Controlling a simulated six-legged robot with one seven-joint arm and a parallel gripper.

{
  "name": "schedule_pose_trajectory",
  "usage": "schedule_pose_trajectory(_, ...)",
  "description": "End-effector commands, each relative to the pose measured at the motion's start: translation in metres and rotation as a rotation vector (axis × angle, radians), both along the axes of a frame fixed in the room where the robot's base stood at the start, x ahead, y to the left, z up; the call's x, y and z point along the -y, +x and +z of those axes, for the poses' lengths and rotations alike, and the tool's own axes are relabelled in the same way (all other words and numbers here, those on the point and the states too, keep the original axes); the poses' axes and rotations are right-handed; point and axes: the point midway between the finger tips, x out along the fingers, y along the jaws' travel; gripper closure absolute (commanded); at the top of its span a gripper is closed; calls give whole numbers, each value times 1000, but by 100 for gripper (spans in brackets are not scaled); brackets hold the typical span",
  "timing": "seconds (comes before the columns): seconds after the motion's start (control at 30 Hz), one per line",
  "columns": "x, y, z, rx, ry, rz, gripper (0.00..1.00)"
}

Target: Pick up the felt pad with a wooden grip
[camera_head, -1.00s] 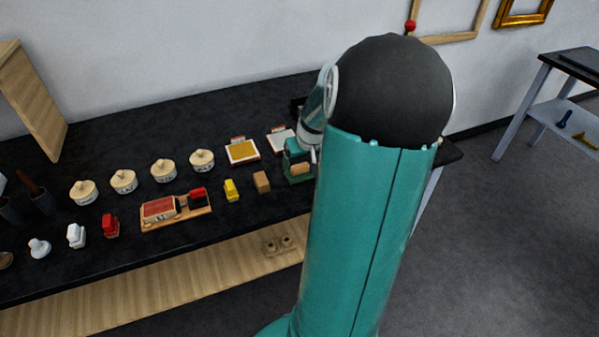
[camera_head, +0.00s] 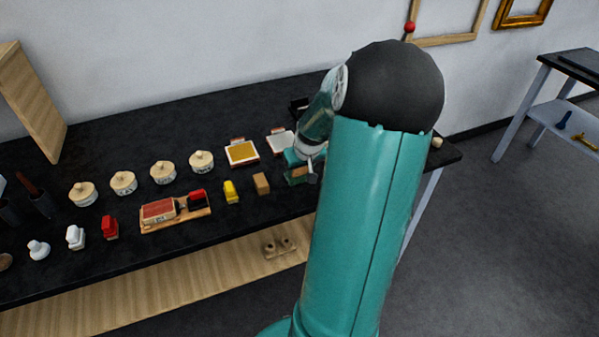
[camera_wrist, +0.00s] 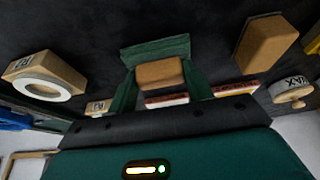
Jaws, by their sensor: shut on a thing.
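The felt pad with a wooden grip shows in the wrist view as a dark green pad (camera_wrist: 155,48) with a tan wooden grip (camera_wrist: 160,73). The grip is between the two green fingers of my gripper (camera_wrist: 160,78), which is shut on it. In the head view my gripper (camera_head: 303,170) is at the right part of the black bench, with the pad (camera_head: 297,181) at its fingertips. My arm partly covers this spot. I cannot tell whether the pad touches the bench.
A wooden block (camera_head: 262,183) and a yellow piece (camera_head: 230,191) stand left of the pad on the black bench (camera_head: 270,222). Two shallow trays (camera_head: 241,152) (camera_head: 281,141) lie behind. Lidded jars (camera_head: 202,161) stand farther left.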

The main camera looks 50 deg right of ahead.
Motion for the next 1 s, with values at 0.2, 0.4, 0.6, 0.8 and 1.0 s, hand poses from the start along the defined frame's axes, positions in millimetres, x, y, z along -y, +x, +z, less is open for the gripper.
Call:
schedule_pose_trajectory(0.2, 1, 0, 5, 0, -1, 0, 73)
schedule_pose_trajectory(0.4, 1, 0, 28, 2, -5, -2, 73)
schedule_pose_trajectory(0.6, -19, -10, 58, 0, -7, -1, 73)
schedule_pose_trajectory(0.8, -46, -23, 94, 1, -6, -1, 73)
schedule_pose_trajectory(1.0, -83, -41, 110, -1, -6, 2, 73)
